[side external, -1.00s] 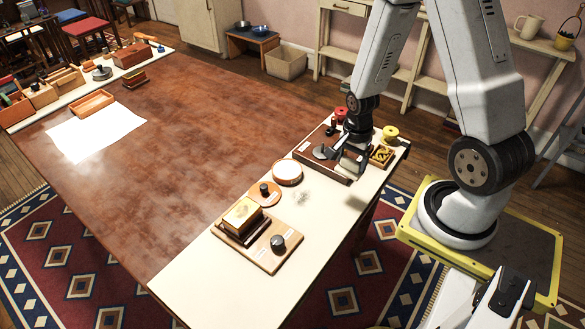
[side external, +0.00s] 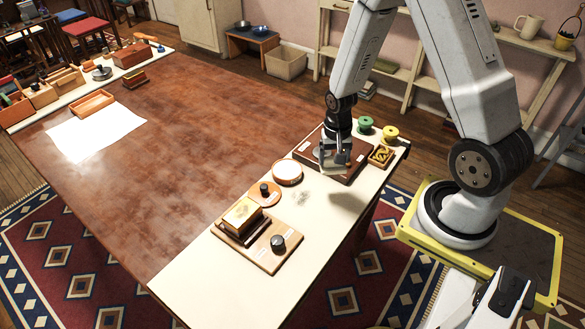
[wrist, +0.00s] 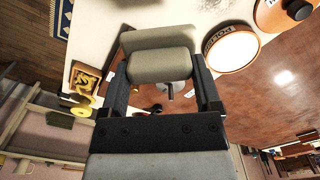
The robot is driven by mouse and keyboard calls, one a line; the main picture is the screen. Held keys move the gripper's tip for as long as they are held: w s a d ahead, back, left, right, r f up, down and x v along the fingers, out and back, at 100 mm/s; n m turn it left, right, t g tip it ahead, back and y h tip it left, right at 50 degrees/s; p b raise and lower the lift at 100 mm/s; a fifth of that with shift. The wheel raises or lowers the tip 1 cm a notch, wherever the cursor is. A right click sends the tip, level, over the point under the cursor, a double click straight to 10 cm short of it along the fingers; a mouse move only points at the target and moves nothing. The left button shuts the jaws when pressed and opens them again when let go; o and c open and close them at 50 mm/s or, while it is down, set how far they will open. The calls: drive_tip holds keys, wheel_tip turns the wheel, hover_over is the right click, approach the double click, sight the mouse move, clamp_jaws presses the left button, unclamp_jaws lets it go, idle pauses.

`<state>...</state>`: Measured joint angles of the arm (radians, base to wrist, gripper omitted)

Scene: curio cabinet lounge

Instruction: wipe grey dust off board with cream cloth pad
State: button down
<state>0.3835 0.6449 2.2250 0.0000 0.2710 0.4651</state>
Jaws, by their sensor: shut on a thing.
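My gripper (side external: 337,168) is shut on the cream cloth pad (wrist: 158,65), a thick, rounded beige pad between its two fingers in the wrist view. In the side view the gripper is over the near edge of a dark brown tray (side external: 352,176); I cannot tell its exact height above it. The grey dust (side external: 297,198) is a faint smudge on the long cream board (side external: 235,290), to the left of and nearer than the gripper. The pad is apart from the dust.
A wooden stand with a block (side external: 242,215) lies farther left. Green (side external: 365,123) and yellow (side external: 391,132) spools stand behind.

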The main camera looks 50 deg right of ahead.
drive_tip(key=w+n, duration=0.2)
drive_tip(key=n, duration=0.1)
drive_tip(key=a+n, duration=0.1)
drive_tip(key=n, duration=0.1)
drive_tip(key=shift+w+f, duration=0.3)
drive_tip(key=shift+w, duration=0.1)
drive_tip(key=n, duration=0.1)
drive_tip(key=w+n, duration=0.1)
drive_tip(key=n, duration=0.1)
drive_tip(key=w+a+n, duration=0.1)
drive_tip(key=shift+w+a+f+n, duration=0.1)
drive_tip(key=shift+w+f+n, duration=0.15)
drive_tip(key=shift+n, duration=0.15)
